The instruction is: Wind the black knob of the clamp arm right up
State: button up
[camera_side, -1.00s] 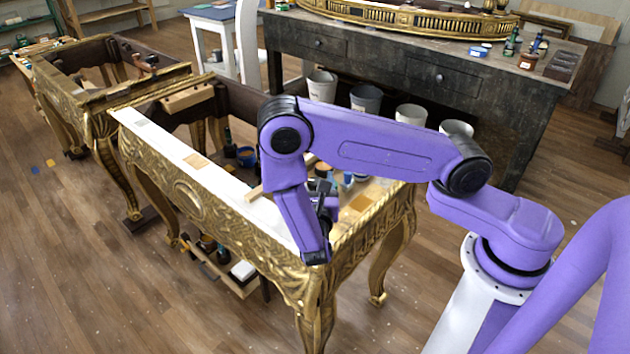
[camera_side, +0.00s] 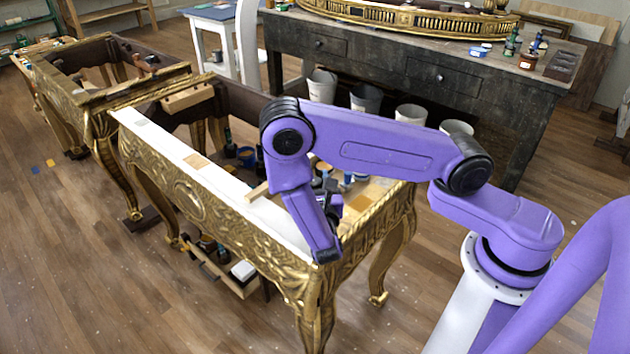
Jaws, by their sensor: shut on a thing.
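My gripper (camera_side: 328,204) is at the near right corner of the gilt console, over its open frame. It is small and partly hidden behind my purple wrist link. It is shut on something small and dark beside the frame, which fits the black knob. The fingertips and the knob cannot be made out clearly. The clamp arm cannot be told apart from the dark parts around my gripper. The gilt console (camera_side: 180,195) has carved golden sides and a white top rail (camera_side: 225,182).
Several jars and pots stand inside the console frame behind my gripper. A dark workbench (camera_side: 430,75) stands behind, with several buckets under it. A second gilt frame (camera_side: 75,90) stands at the left. The wooden floor in front (camera_side: 130,290) is clear.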

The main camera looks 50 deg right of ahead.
jog(key=n+t+y, duration=0.2)
jog(key=n+y, duration=0.1)
jog(key=y, duration=0.1)
jog(key=n+t+y, duration=0.2)
jog(key=n+y, duration=0.1)
jog(key=y, duration=0.1)
jog(key=shift+d, duration=0.1)
jog(key=shift+n+t+y, duration=0.4)
jog(key=shift+n+y, duration=1.1)
jog(key=shift+y, duration=0.9)
jog(key=shift+n+y, duration=0.4)
jog(key=shift+y, duration=0.2)
jog(key=shift+s+f+n+g+y, duration=0.1)
jog(key=shift+n+g+y, duration=0.3)
jog(key=shift+n+y, duration=0.75)
jog(key=shift+m+y, duration=0.25)
jog(key=o, duration=0.9)
jog(key=shift+o, duration=0.2)
jog(key=shift+m+t+h, duration=0.3)
jog(key=shift+m+h, duration=0.2)
jog(key=shift+h, duration=0.2)
